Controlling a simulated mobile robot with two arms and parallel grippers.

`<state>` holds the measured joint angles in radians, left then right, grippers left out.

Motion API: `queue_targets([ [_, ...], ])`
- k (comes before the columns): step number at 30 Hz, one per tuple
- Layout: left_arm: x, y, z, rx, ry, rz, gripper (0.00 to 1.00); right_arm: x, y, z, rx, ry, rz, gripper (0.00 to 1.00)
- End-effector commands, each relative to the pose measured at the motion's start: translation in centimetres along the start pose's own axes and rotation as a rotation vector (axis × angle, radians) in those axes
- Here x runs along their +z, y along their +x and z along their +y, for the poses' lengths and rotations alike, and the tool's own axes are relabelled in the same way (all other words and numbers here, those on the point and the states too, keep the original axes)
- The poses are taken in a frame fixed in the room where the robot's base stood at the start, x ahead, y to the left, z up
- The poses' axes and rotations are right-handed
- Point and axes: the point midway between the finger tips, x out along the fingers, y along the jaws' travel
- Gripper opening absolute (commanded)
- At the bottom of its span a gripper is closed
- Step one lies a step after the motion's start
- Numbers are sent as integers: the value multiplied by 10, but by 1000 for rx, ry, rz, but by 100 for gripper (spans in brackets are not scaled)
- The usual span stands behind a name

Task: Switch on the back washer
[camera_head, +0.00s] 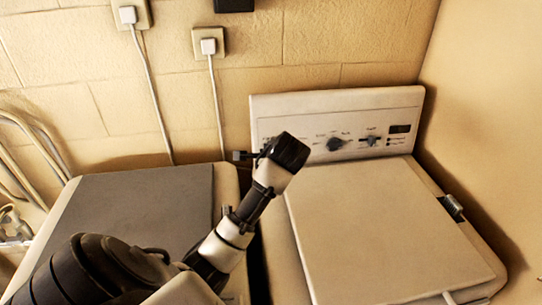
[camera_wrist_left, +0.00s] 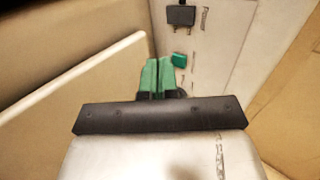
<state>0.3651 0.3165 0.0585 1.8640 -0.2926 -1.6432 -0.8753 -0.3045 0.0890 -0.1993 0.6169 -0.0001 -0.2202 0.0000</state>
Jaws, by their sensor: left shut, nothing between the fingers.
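A washer with a pale lid (camera_head: 385,235) stands at the right in the head view. Its upright control panel (camera_head: 335,108) at the back has dark knobs (camera_head: 338,143) and a small dark display (camera_head: 400,128). My left gripper (camera_head: 288,152) is in front of the left half of this panel and covers part of it; its fingertips are hidden there. In the left wrist view the green fingers (camera_wrist_left: 157,74) are shut and empty. A small green button (camera_wrist_left: 179,60) on a pale surface shows just right of the fingertips, with a dark square part (camera_wrist_left: 181,15) beyond. Contact cannot be told.
A second machine with a grey top (camera_head: 140,205) stands at the left, partly behind my arm. Two plugged cables (camera_head: 150,90) run down the brick wall. A plain wall (camera_head: 480,110) rises close on the right. Pale pipes (camera_head: 30,140) are at the far left.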

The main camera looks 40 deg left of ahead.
Motion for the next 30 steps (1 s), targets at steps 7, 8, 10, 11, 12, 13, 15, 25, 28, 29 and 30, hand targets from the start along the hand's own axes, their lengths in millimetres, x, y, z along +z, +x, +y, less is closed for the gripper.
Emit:
queue_targets([
  [7, 1, 44, -1, 5, 2, -5, 0, -5, -13, -2, -3, 2, 6, 41],
  [8, 1, 50, -1, 5, 1, -5, 0, -6, -14, -2, -3, 2, 6, 41],
  [10, 1, 65, -1, 5, 1, -5, 0, -7, -17, -5, -6, 4, 8, 41],
  [11, 1, 71, -1, 5, 1, -4, 0, -7, -18, -6, -8, 4, 8, 41],
  [12, 1, 78, -1, 4, 1, -4, 0, -8, -20, -7, -9, 5, 9, 41],
  [13, 1, 84, -1, 4, 1, -4, 0, -8, -21, -8, -11, 5, 9, 41],
  [15, 1, 95, -2, 3, 1, -3, 0, -9, -24, -10, -13, 6, 10, 41],
  [25, 1, 125, -16, 1, 0, -1, 0, -10, -33, -10, -13, 6, 11, 41],
  [28, 1, 128, -17, 1, 0, -1, 0, -10, -34, -8, -11, 5, 11, 41],
  [29, 1, 128, -17, 1, 1, -1, 0, -10, -34, -8, -10, 4, 11, 41],
  [30, 1, 129, -17, 1, 1, -1, 0, -10, -34, -7, -9, 4, 11, 41],
])
